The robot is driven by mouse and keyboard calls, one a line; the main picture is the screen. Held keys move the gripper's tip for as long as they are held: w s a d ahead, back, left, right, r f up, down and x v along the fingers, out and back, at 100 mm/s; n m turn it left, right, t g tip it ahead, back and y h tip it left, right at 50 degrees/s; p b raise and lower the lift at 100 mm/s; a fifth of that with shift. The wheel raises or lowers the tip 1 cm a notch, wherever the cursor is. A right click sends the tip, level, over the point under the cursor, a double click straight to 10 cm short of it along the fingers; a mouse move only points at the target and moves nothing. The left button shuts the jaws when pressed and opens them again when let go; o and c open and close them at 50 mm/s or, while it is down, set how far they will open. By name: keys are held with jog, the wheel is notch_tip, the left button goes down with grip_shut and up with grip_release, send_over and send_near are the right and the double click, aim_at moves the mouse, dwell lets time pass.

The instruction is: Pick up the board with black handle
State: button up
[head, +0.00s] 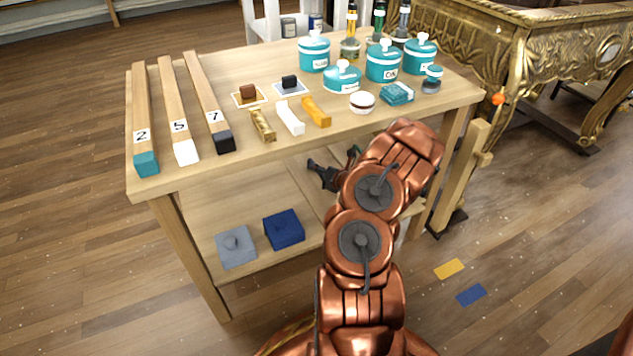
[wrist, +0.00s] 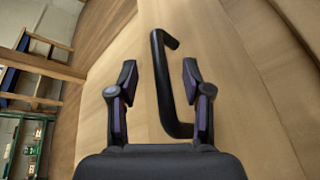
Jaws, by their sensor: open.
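In the wrist view, a black U-shaped handle (wrist: 163,82) stands on a pale wooden board-like surface (wrist: 215,65). My gripper (wrist: 160,80) is open, with one finger on each side of the handle and visible gaps between. The handle's lower end comes close to my gripper's palm. In the head view, my copper arm reaches to the table's right front and hides part of the lower shelf. A dark shape (head: 325,176) shows beside the arm there; I cannot tell whether it is my gripper. The handle is not clearly seen in the head view.
The wooden table (head: 290,160) carries numbered bars with teal, white and black ends (head: 224,141), teal lidded pots (head: 383,62) and small blocks. A grey block (head: 235,248) and a blue block (head: 284,230) sit on the lower shelf. A gilt console (head: 545,45) stands right.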

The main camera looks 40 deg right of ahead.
jog(key=shift+x, duration=0.9)
jog(key=shift+c, duration=0.2)
grip_shut()
